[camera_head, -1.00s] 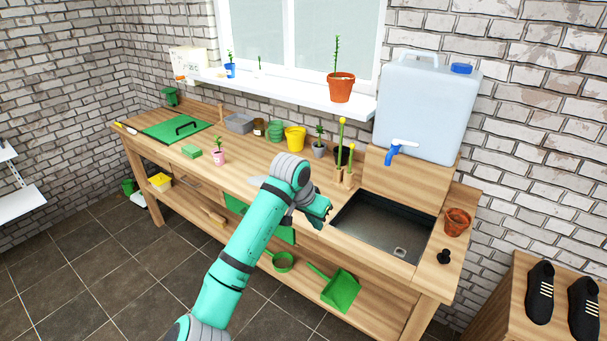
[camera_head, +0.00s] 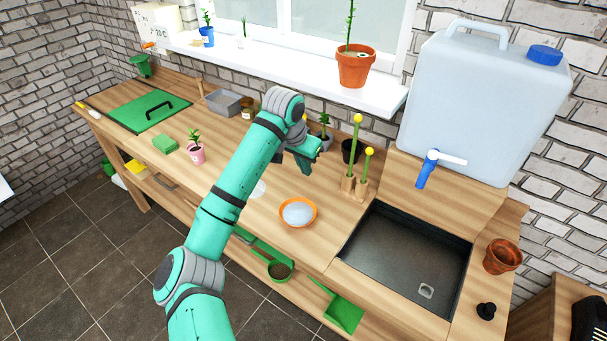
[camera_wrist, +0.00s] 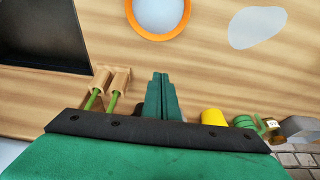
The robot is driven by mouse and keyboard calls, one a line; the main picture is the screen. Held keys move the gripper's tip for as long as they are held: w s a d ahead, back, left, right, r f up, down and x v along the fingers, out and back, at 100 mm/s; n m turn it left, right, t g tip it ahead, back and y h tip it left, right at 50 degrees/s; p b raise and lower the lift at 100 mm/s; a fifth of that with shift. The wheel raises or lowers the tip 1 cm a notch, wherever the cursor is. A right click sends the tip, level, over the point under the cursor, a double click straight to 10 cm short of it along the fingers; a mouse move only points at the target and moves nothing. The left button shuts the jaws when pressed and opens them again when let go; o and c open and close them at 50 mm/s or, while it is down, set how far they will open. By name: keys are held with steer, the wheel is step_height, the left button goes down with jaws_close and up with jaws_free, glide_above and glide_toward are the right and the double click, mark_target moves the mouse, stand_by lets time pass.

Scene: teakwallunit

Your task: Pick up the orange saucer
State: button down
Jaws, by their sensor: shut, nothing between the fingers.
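The orange saucer (camera_head: 299,226) lies on the wooden bench top, left of the sink. It has an orange rim and a pale bluish-white middle. In the wrist view the saucer (camera_wrist: 160,37) is at the top edge, partly cut off, beyond the fingertips. My gripper (camera_head: 308,166) is above the bench, behind the saucer in the head view and apart from it. In the wrist view my gripper (camera_wrist: 165,78) has its fingers together with nothing between them.
A wooden holder (camera_head: 353,187) with yellow-tipped stakes stands right of my gripper. The sink (camera_head: 400,250) lies to the right. A pale flat patch (camera_wrist: 256,28) is on the bench left of the saucer in the head view. A yellow pot (camera_wrist: 214,117) is near the gripper.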

mark_target(298, 214)
steer(key=x, duration=1)
steer(key=shift+r, duration=0.1)
steer(key=shift+s+a, duration=0.6)
steer(key=shift+s, duration=0.1)
steer(key=shift+s+a, duration=0.55)
steer(key=shift+s, duration=0.3)
